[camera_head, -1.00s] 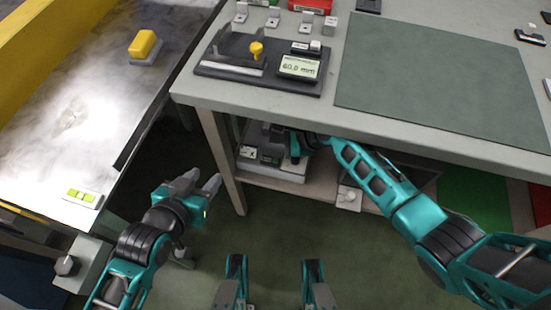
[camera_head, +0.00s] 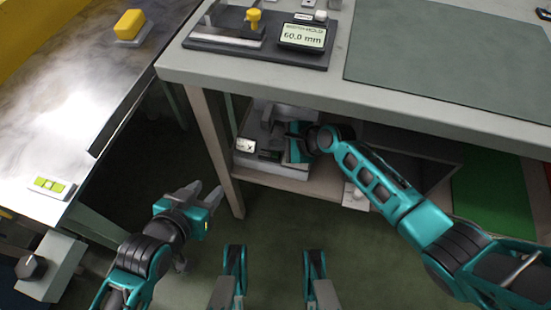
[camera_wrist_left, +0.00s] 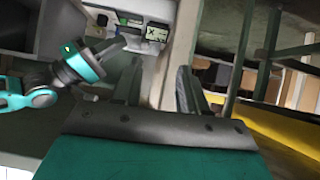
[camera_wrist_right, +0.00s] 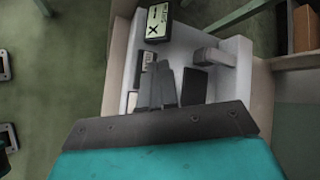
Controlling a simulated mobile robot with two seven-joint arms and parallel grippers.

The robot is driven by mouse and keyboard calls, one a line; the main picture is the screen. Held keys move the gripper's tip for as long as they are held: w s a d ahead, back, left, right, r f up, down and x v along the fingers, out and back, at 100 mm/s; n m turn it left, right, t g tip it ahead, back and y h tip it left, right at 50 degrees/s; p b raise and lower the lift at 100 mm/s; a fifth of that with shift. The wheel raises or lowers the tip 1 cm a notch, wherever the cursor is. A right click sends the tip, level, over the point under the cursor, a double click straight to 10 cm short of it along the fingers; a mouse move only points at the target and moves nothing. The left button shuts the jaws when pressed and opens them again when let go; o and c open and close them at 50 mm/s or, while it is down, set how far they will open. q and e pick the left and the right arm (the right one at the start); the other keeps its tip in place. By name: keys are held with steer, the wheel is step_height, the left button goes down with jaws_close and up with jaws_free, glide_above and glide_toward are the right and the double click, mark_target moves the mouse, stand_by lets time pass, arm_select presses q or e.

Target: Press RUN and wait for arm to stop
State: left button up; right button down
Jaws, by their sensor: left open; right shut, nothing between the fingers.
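A pale grey machine (camera_head: 285,112) stands on the low shelf under the bench. Its small display (camera_head: 246,146) shows an X and a dash in the right wrist view (camera_wrist_right: 157,22). In that view the machine also has a dark pad (camera_wrist_right: 194,85), a small grey arm (camera_wrist_right: 209,57) and small controls (camera_wrist_right: 145,80). No RUN label is readable. My right gripper (camera_head: 293,139) is shut and empty; its fingertips (camera_wrist_right: 161,68) are over the machine's front beside the controls, contact unclear. My left gripper (camera_head: 207,193) is open and empty, left of the shelf.
The bench top above holds a gauge with a display reading 60.0 mm (camera_head: 302,36) and a green-grey mat (camera_head: 440,60). A metal conveyor surface (camera_head: 60,110) lies left, with a yellow button (camera_head: 129,24) and a green-lit box (camera_head: 50,186). Floor between is clear.

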arm_select(q)
steer(key=shift+w+d+r, duration=0.25)
steer(key=shift+w+r, duration=0.15)
steer(key=shift+r, duration=0.15)
arm_select(e)
steer(key=shift+f, duration=0.5)
arm_select(q)
steer(key=shift+s+f, duration=0.1)
steer(key=shift+f, duration=0.15)
steer(key=shift+r, duration=0.15)
stand_by(0.5)
steer(key=shift+a, duration=0.1)
arm_select(e)
steer(key=shift+f, duration=0.1)
steer(key=shift+f, duration=0.35)
